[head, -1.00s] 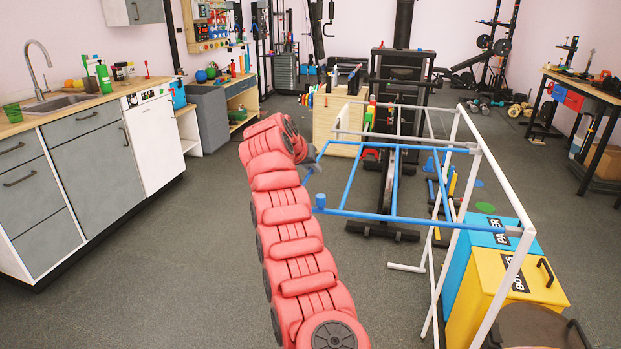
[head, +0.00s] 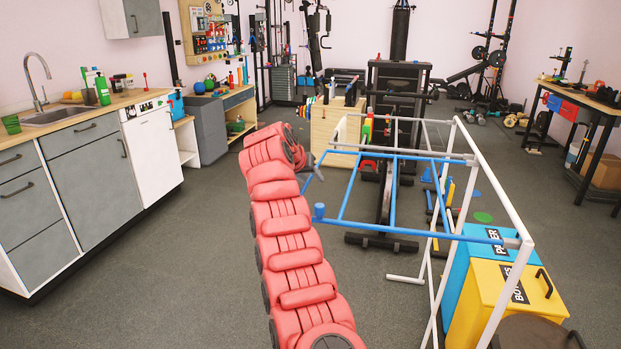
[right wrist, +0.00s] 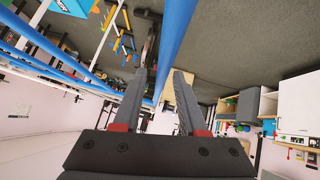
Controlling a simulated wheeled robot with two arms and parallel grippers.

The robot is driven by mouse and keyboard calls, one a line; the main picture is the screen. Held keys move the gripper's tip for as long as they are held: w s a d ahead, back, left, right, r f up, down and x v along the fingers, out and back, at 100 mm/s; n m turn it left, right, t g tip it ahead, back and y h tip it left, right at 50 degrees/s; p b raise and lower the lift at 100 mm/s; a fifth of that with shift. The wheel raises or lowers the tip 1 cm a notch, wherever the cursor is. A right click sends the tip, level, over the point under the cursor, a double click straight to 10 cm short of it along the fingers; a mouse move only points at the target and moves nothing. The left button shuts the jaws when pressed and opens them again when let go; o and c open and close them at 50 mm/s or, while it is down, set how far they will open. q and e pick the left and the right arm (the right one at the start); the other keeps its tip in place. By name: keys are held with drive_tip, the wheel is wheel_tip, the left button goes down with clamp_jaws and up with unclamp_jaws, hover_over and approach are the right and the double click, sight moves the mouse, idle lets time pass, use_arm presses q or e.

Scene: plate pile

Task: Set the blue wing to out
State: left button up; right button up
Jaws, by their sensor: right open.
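The blue wing (head: 420,231) is a frame of blue tubes on the left side of a white tube rack (head: 497,190). It stands out roughly level, its free corner with a blue knob toward my red right arm. My right gripper (head: 316,169) is at the wing's left end. Its fingers are open. In the right wrist view a blue tube (right wrist: 176,40) runs between the open fingers of my gripper (right wrist: 160,74), or just beyond them; I cannot tell whether they touch. My left gripper is not in view.
A yellow bin (head: 490,300) and a blue bin (head: 462,265) stand under the rack on the right. A counter with a sink (head: 55,115) lines the left. A wooden box (head: 335,125) and gym gear stand behind the rack. The floor between counter and arm is clear.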

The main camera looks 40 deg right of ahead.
drive_tip(key=v, duration=1.7)
drive_tip(key=shift+a+p, duration=0.2)
drive_tip(key=shift+p, duration=0.25)
